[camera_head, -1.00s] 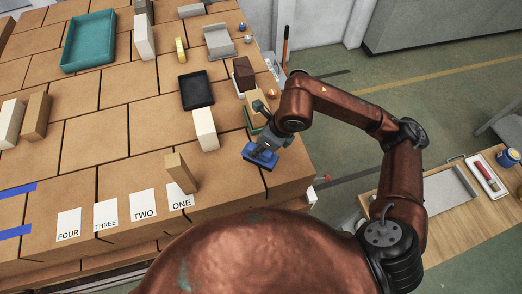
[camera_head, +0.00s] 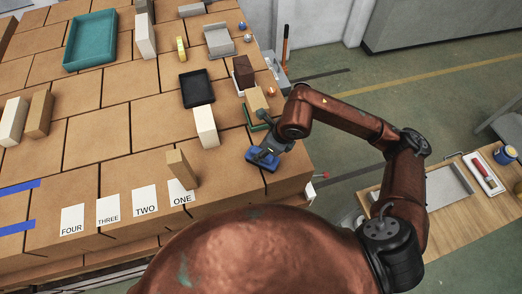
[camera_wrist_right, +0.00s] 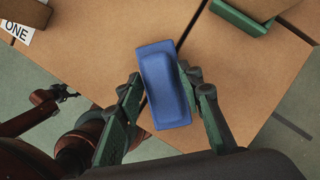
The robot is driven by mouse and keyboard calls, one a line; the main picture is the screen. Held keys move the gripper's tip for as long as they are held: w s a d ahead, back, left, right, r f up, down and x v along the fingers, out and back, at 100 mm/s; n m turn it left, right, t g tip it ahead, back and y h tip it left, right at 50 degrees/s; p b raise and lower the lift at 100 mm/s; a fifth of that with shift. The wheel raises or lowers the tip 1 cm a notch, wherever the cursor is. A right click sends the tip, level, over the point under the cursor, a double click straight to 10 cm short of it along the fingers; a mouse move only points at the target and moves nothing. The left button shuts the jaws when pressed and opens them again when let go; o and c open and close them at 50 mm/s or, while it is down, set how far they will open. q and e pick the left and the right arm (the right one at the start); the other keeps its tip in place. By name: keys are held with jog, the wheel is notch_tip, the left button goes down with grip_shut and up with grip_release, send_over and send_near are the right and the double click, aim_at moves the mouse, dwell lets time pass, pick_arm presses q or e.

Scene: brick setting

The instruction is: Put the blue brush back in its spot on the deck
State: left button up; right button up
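The blue brush (camera_head: 263,158) lies on the brown deck (camera_head: 228,172) near its right front edge. In the right wrist view the brush (camera_wrist_right: 164,85) is a long blue block with a raised ridge along its top. My right gripper (camera_head: 266,150) is over it. In the wrist view the green fingers of this gripper (camera_wrist_right: 160,76) stand spread on either side of the brush; a narrow gap shows beside the left finger, and the right finger lies at the brush's edge. I see no firm hold. My left gripper is not in view. I cannot tell which place is the brush's spot.
A green angled bracket (camera_head: 258,124) with a tan block (camera_head: 256,100) sits behind the brush. A white block (camera_head: 206,126), a black tray (camera_head: 196,88) and a tan block (camera_head: 181,168) near labels stand to the left. The deck's right edge is close.

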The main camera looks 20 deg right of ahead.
jog(key=shift+o, duration=0.8)
jog(key=shift+r, duration=0.15)
jog(key=b+v, duration=0.2)
jog(key=v, duration=1)
